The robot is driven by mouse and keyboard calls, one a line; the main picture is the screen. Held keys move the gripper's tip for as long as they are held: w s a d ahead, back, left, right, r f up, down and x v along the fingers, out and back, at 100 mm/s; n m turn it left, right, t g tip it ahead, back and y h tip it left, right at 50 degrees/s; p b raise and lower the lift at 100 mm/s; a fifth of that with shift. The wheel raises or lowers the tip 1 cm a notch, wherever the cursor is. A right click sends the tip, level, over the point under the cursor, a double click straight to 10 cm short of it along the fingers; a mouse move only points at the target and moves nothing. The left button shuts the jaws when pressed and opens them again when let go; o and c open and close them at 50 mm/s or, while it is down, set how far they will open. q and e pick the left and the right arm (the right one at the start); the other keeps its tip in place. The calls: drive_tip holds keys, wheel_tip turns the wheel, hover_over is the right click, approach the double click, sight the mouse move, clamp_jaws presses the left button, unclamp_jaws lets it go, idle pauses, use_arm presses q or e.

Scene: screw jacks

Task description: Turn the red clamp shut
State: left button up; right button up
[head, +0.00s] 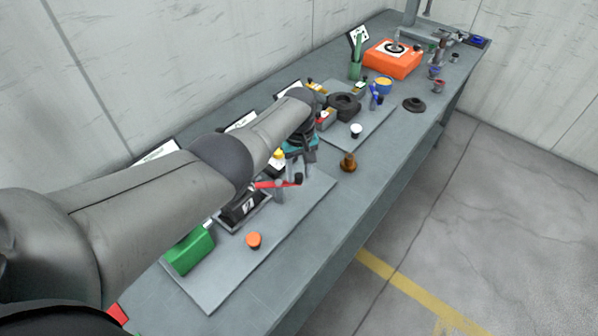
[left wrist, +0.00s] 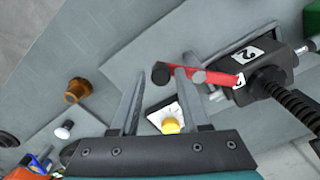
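The red clamp has a red lever (head: 272,184) reaching out from a black body (head: 240,207) with a white label. In the left wrist view the red lever (left wrist: 218,78) runs from the black body (left wrist: 262,72), labelled 2, to a dark knob (left wrist: 160,73) at its free end. My left gripper (head: 289,170) is above the lever's free end; its fingers are partly hidden in the head view. In the left wrist view my left gripper (left wrist: 158,80) is open, with the knob between its fingertips. I cannot tell whether a finger touches the lever. My right gripper is not in view.
A green block (head: 190,250) and an orange knob (head: 254,240) are near the clamp. A brown knob (head: 348,162) and a white knob (head: 356,130) stand farther along the bench. An orange box (head: 392,60) is at the back. The bench's front strip is mostly clear.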

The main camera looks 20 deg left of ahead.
use_arm(q)
drive_tip(key=shift+o, duration=0.8)
drive_tip(key=shift+s, duration=0.1)
drive_tip(key=shift+r, duration=0.15)
wheel_tip(320, 180, up, 5)
drive_tip(key=p, duration=0.3)
wheel_tip(320, 180, up, 10)
drive_tip(key=shift+p, duration=0.4)
drive_tip(key=shift+s, duration=0.1)
